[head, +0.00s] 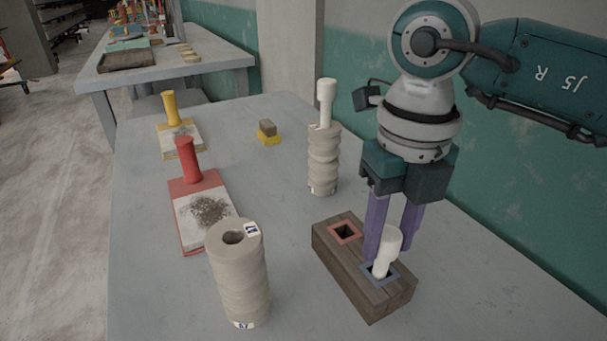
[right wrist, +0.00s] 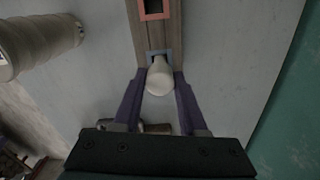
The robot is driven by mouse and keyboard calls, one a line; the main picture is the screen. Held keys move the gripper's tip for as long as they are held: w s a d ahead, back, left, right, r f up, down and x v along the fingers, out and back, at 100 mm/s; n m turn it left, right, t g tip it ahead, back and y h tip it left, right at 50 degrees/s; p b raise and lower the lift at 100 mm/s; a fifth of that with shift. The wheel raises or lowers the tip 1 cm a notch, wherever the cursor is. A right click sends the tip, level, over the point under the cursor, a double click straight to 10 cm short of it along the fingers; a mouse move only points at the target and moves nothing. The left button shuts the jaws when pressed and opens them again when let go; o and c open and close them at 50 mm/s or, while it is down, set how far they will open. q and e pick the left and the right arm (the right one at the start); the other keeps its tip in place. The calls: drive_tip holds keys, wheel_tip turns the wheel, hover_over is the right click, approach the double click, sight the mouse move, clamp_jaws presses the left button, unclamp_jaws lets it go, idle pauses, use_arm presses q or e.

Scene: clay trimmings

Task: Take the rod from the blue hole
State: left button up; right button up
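A white rod (head: 387,252) with a thicker head stands slightly tilted in the blue-rimmed hole (head: 394,273) of a dark wooden block (head: 342,272). The right wrist view shows the rod's head (right wrist: 160,77) below the blue rim (right wrist: 149,56). My right gripper (head: 390,243) points down over that end of the block, its purple fingers on either side of the rod. In the right wrist view the fingers (right wrist: 159,73) are open, with small gaps to the rod. My left gripper is not in view.
The block's red-rimmed hole (head: 345,232) is empty. A ribbed clay-coloured cylinder (head: 240,278) stands at the front; another (head: 323,165) behind holds a white rod (head: 326,100). Red-handled (head: 188,160) and yellow-handled (head: 170,108) boards lie left. A green-grey wall (head: 500,190) is close at right.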

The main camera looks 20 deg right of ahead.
clamp_jaws()
idle(0.3)
